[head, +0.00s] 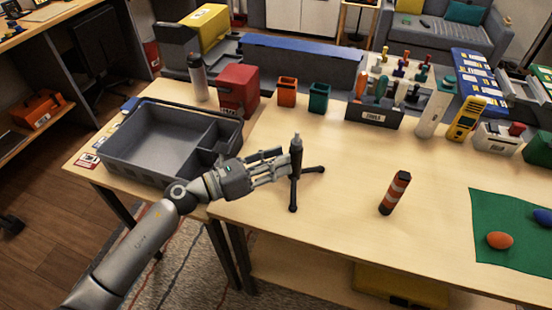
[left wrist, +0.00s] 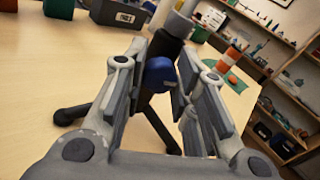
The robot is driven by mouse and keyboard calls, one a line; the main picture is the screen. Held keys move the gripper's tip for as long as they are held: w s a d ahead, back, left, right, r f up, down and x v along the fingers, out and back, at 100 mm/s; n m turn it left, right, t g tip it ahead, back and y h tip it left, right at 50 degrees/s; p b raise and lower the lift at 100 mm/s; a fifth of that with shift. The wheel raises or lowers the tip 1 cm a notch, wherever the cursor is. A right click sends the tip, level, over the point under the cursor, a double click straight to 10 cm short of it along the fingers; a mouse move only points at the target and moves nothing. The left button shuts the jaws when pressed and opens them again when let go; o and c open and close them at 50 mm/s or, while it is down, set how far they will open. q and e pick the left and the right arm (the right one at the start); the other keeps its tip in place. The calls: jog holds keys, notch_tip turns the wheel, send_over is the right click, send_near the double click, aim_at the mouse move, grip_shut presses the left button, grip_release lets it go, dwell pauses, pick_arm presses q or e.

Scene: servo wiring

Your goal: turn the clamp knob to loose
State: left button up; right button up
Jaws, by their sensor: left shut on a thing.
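A dark tripod stand (head: 295,165) with an upright post stands on the wooden table, left of the middle in the head view. In the left wrist view, its blue clamp knob (left wrist: 158,75) shows on the post (left wrist: 160,50). My left gripper (head: 284,163) reaches in from the left at the post. In the left wrist view, my left gripper's fingers (left wrist: 165,78) lie on both sides of the blue knob, and it is shut on the knob. The fingers hide the knob in the head view. I cannot tell how tight the clamp is. My right gripper is not in view.
A grey divided bin (head: 165,145) stands left of the stand. A green mat (head: 510,225) lies further right. A tool holder (head: 375,117) and small cups line the back. The front table between stand and cylinder is clear.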

pick_arm(q)
jog(key=n+p, duration=0.6)
jog(key=n, duration=0.8)
jog(key=shift+w+f+n+p, duration=0.1)
jog(key=shift+n+p, duration=0.2)
jog(key=shift+p, duration=0.1)
jog(key=shift+f, duration=0.1)
jog(key=o, duration=1.1)
jog(key=shift+c, duration=0.2)
